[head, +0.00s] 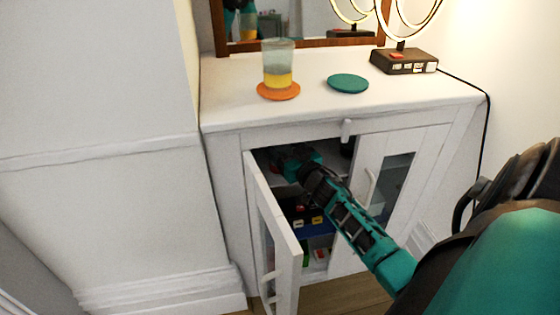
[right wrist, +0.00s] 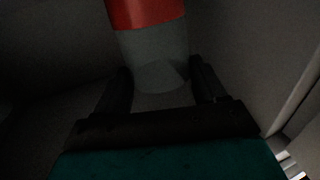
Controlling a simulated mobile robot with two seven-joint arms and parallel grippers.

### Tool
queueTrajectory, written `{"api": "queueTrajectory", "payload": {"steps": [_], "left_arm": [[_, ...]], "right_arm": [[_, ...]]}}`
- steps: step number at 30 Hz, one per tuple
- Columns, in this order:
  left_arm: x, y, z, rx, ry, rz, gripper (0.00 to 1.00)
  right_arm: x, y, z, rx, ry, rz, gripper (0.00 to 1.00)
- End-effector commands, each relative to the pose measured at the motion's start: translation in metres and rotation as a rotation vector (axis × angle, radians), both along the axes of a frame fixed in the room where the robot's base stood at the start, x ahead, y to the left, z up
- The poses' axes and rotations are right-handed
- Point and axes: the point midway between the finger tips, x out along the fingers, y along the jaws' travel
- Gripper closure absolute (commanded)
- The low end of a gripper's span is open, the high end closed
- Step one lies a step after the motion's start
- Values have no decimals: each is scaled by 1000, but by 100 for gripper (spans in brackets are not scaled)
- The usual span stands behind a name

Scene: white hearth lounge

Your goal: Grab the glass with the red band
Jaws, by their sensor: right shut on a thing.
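The glass with the red band (right wrist: 152,45) is in the right wrist view, clear below and red above, its top cut off by the frame edge. My right gripper (right wrist: 160,82) has one dark finger on each side of its clear lower part and is shut on it. In the head view my right gripper (head: 304,164) reaches through the open left door into the cabinet's upper compartment. The glass is mostly hidden there by the gripper and the cabinet top. My left gripper is not in view.
The open cabinet door (head: 272,235) stands left of my right arm; the right door (head: 390,185) is shut. On the cabinet top (head: 230,90) are a yellow-banded glass (head: 278,64) on an orange coaster (head: 279,92), an empty teal coaster (head: 348,84) and a lamp (head: 404,62).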

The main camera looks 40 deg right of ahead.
Motion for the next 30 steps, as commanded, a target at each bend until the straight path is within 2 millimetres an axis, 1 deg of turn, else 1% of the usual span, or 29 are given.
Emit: {"api": "queueTrajectory", "payload": {"steps": [1,8,17,23,24,26,29,30], "left_arm": [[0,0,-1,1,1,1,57],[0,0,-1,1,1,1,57],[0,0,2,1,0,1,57],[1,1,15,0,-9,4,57],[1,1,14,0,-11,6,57],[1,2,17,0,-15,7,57],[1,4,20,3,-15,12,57],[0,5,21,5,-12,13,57]], "right_arm": [[0,0,0,0,1,0,64],[0,0,-1,0,1,0,86],[0,0,3,0,-1,1,86],[0,0,20,-2,-1,1,86],[-6,2,17,2,3,1,86],[-17,4,16,2,4,0,86],[-39,8,17,3,3,1,86],[-49,10,17,3,4,-1,86]]}}
